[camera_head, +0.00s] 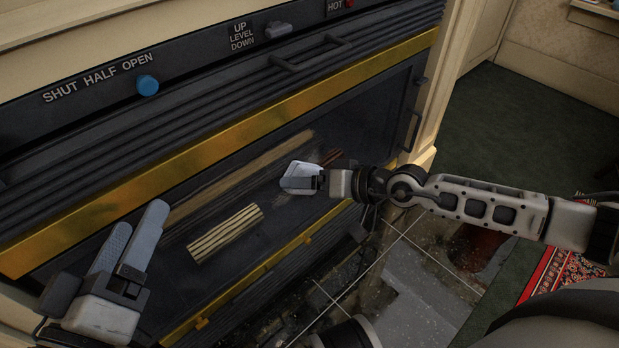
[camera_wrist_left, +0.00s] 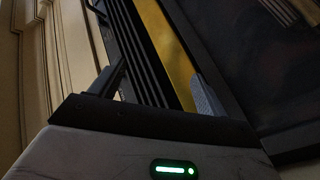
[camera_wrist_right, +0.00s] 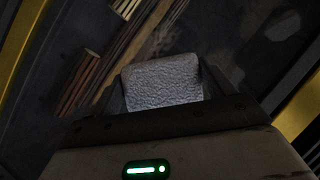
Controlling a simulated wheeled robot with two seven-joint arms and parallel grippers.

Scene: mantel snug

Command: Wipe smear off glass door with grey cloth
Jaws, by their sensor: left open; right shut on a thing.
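The grey cloth (camera_head: 299,180) is a pale pad, also in the right wrist view (camera_wrist_right: 162,82). My right gripper (camera_head: 316,181) is shut on it and holds it at the dark glass door (camera_head: 290,212); I cannot tell whether the cloth touches the glass. A faint hazy smear (camera_wrist_right: 158,42) shows just beyond the cloth in the right wrist view. Brown bars and a pale slatted piece (camera_head: 225,233) show at the door, seemingly behind the glass. My left gripper (camera_head: 137,228) is open and empty in front of the door's left part.
A brass strip (camera_head: 215,150) and black louvres run above the door. A panel over them carries a blue knob (camera_head: 147,85) and a grey lever (camera_head: 278,29). A door handle (camera_head: 412,131) sticks out at the right. Tiled hearth (camera_head: 420,290) and green carpet lie at the right.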

